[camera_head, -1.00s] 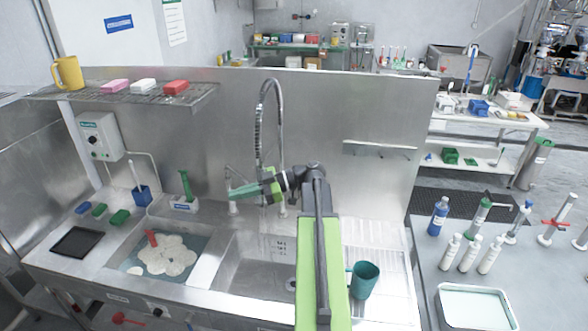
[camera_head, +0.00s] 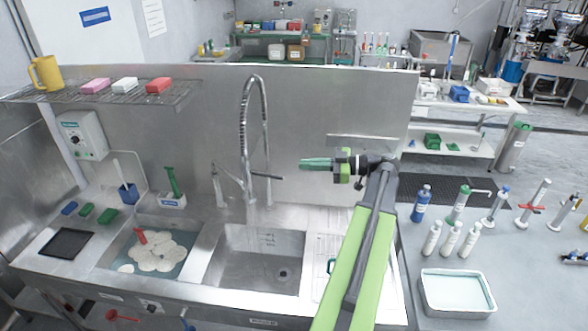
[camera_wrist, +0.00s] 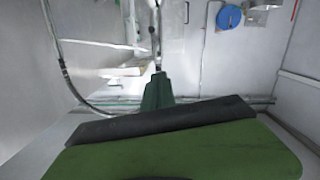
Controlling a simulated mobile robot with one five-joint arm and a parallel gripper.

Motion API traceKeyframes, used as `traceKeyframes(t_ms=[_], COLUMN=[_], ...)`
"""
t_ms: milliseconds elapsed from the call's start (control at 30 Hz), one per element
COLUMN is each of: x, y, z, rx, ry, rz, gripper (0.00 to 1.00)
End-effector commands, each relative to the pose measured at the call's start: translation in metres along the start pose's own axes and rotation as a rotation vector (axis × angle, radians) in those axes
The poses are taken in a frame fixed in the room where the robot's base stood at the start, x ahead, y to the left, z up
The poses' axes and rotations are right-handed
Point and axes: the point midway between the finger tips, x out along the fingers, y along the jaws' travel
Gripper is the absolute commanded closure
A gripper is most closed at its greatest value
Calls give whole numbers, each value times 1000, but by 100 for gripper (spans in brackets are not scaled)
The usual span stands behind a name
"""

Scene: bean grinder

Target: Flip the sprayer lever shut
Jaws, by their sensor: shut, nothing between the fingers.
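The sprayer (camera_head: 246,130) is a tall metal spring-hose tap arching over the sink. A thin lever with a dark tip (camera_head: 280,178) sticks out to the right, low by its neck. Whether it counts as open or shut is too small to tell. A faint haze like running water shows below the spray head. My gripper (camera_head: 302,164) is shut and empty. It points left, in the air to the right of the sprayer and slightly above the dark tip, apart from it. In the wrist view, my closed green fingers (camera_wrist: 158,92) point away from the camera.
The right basin (camera_head: 262,265) looks empty; the left basin (camera_head: 150,235) holds a pale flower-shaped thing. A teal mug's handle (camera_head: 331,265) shows beside my arm, which hides the rest. The steel back panel (camera_head: 330,100) stands behind. Bottles (camera_head: 450,238) stand on the right table.

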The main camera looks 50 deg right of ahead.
Motion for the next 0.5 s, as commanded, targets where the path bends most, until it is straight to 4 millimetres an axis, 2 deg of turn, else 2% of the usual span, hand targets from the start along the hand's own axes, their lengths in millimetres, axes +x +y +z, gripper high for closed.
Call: traceKeyframes(t_ms=[400, 500], x=[90, 95], y=[-2, -2], z=[1, 26], rx=[-1, 0], ry=[1, 0], rz=[-5, -1], gripper=[100, 100])
